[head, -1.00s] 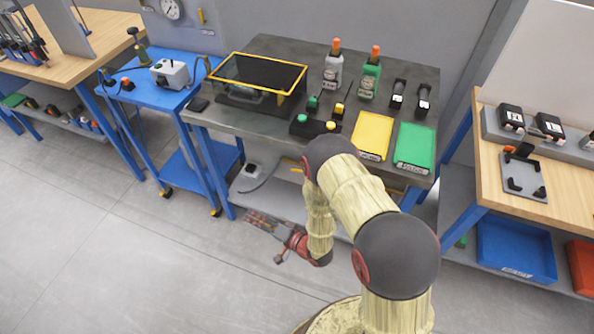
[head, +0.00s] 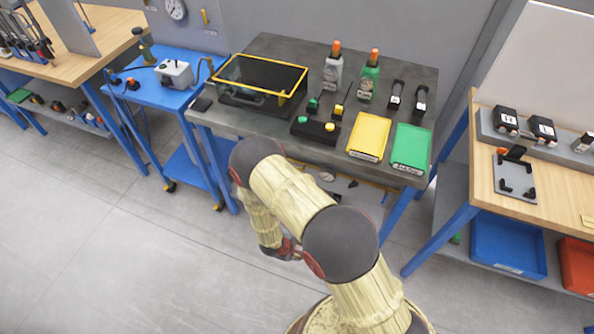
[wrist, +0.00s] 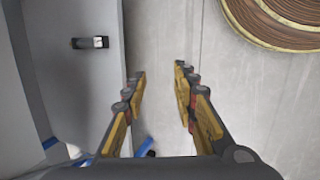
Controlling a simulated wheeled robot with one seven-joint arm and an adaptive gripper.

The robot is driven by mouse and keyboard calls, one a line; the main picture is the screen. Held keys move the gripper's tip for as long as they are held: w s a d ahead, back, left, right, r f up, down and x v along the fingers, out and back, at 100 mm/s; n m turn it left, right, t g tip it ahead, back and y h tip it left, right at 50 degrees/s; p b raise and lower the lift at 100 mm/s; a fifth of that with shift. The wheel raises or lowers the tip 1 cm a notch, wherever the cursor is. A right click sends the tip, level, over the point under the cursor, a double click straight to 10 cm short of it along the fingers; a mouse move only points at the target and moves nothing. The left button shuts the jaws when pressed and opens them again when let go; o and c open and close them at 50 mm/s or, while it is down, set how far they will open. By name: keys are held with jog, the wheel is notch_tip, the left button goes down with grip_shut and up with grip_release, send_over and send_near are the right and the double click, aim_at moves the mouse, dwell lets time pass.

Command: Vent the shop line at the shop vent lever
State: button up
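A small yellow lever (head: 205,17) is on the grey back wall, right of a round white gauge (head: 175,9). The label under it is too small to read, so I cannot tell whether it is the shop vent lever. My gripper is below the front of the dark workbench in the head view, mostly hidden behind my arm. In the wrist view my gripper (wrist: 160,88) has its two fingers wide apart with only grey floor between them. It is empty and far from the wall lever.
The dark workbench (head: 240,120) holds a yellow-framed clear case (head: 262,75), bottles, and yellow (head: 369,137) and green (head: 411,148) trays. A blue cart (head: 148,88) stands left of it, a wooden bench (head: 545,203) right. Floor at front left is clear.

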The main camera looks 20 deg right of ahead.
jog(key=w+d+r+n+t+h, duration=0.1)
jog(key=w+r+n+t+h, duration=0.1)
jog(key=w+r+t, duration=0.6)
jog(key=w+d+r+n+t+h, duration=0.1)
jog(key=w+d+r+n+t, duration=0.15)
jog(key=w+r, duration=0.85)
jog(key=b+x, duration=0.1)
jog(key=x, duration=0.6)
jog(key=shift+w+t+b, duration=0.35)
jog(key=shift+b, duration=0.05)
jog(key=shift+a+r+m, duration=0.1)
jog(key=shift+a+m, duration=0.1)
jog(key=shift+m, duration=0.05)
jog(key=shift+c, duration=0.5)
grip_shut()
